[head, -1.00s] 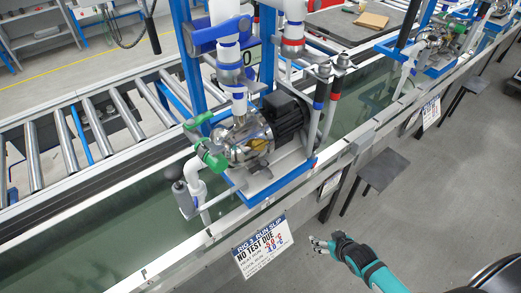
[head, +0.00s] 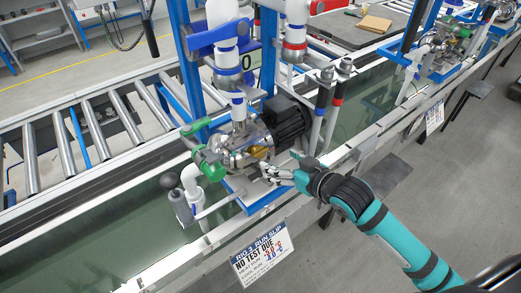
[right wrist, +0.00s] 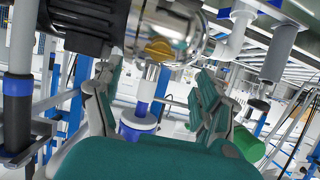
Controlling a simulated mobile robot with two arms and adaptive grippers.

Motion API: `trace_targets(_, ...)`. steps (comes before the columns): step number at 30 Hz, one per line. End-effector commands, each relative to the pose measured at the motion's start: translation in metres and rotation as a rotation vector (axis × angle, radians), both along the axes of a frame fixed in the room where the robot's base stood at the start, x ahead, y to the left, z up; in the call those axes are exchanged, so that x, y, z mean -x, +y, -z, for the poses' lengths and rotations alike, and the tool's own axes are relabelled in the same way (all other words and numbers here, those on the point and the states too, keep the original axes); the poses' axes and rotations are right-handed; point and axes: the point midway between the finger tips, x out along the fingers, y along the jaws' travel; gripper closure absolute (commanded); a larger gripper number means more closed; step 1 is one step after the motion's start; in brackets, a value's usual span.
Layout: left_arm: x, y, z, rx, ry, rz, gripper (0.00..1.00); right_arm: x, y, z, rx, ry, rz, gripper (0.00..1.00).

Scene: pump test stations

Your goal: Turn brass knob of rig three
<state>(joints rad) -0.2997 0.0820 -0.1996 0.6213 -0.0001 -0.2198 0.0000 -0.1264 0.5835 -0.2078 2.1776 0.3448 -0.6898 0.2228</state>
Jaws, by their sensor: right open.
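Rig three's pump (head: 245,142) is a shiny metal body with a black motor (head: 287,118). The brass knob (head: 262,153) shows as a small golden spot low on the pump's front. In the right wrist view the brass knob (right wrist: 159,49) is clear, a rounded yellow piece on the polished housing, ahead of the fingers. My right gripper (head: 274,174) is open just in front of the pump, close to the knob. In the right wrist view its fingers (right wrist: 158,95) are spread with nothing between them, and the knob lies beyond them. My left gripper is not in view.
A run slip (head: 260,255) on the bench front reads "Rig 3" and "No test due". Green-handled valves (head: 207,160) and white pipes stand left of the pump. A blue frame (head: 246,205) edges its base. Another rig (head: 440,60) stands farther right.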

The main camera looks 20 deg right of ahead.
Motion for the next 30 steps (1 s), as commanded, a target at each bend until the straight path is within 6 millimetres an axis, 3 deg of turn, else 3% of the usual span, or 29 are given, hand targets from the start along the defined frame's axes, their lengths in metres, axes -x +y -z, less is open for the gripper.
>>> trace_targets(6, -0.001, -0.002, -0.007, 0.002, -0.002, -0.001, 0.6, -0.043, 0.016, 0.017, -0.002, 0.0, -0.001, 0.25)
trace_targets(13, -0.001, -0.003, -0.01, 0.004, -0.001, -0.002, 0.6, -0.075, 0.028, 0.032, -0.001, -0.001, -0.001, 0.25)
trace_targets(18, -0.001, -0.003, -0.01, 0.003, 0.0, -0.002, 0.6, -0.086, 0.032, 0.037, 0.001, -0.001, 0.0, 0.25)
trace_targets(27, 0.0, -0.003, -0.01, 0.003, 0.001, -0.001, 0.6, -0.088, 0.032, 0.039, 0.001, 0.0, -0.001, 0.25)
trace_targets(30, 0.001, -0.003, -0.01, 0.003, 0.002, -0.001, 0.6, -0.087, 0.032, 0.039, 0.001, 0.0, 0.0, 0.37)
